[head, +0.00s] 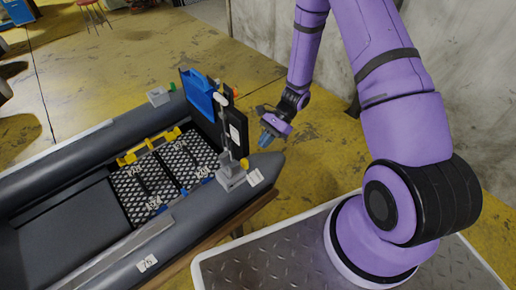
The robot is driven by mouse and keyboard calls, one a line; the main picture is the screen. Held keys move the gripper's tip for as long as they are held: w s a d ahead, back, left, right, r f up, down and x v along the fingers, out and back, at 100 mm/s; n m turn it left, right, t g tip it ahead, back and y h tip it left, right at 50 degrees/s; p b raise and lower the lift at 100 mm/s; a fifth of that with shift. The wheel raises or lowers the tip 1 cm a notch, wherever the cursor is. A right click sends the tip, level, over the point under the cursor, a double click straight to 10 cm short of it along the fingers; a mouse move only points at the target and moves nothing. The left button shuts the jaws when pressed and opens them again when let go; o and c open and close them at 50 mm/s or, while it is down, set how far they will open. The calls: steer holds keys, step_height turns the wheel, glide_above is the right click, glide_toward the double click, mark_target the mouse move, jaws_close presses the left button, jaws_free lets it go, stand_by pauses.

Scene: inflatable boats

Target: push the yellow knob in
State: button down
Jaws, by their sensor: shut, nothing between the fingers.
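A small yellow knob (244,163) shows on the grey bracket (231,178) at the near right end of the inflatable boat (70,250). My gripper (264,142) is to the right of the knob and higher in the picture, at the end of my purple arm. It is apart from the knob, with a gap between them. It is shut and empty, with its tip pointing down and left. The fingers are small in this view. How far the knob stands out from the bracket cannot be told.
A grey post (222,120) rises from the bracket. Behind it stand a blue panel (198,92) and a black panel (236,130) at the boat's end. A grey box (158,96) sits on the far tube. Yellow floor lies open behind the boat; a concrete wall (262,35) is beyond.

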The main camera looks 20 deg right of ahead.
mark_target(245, 160)
steer(key=v, duration=0.7)
steer(key=c, duration=1.6)
jaws_free()
steer(key=shift+d+r, duration=0.1)
steer(key=shift+r, duration=0.15)
steer(key=o, duration=0.3)
steer(key=shift+f, duration=0.15)
steer(key=o, duration=0.3)
steer(key=f+y, duration=0.1)
steer(key=s+a+f+g+y, duration=0.1)
steer(key=shift+a+f+y, duration=0.15)
steer(key=shift+a+y, duration=0.15)
steer(key=shift+a, duration=0.05)
steer(key=shift+o, duration=0.2)
steer(key=shift+y, duration=0.7)
steer(key=x, duration=1.2)
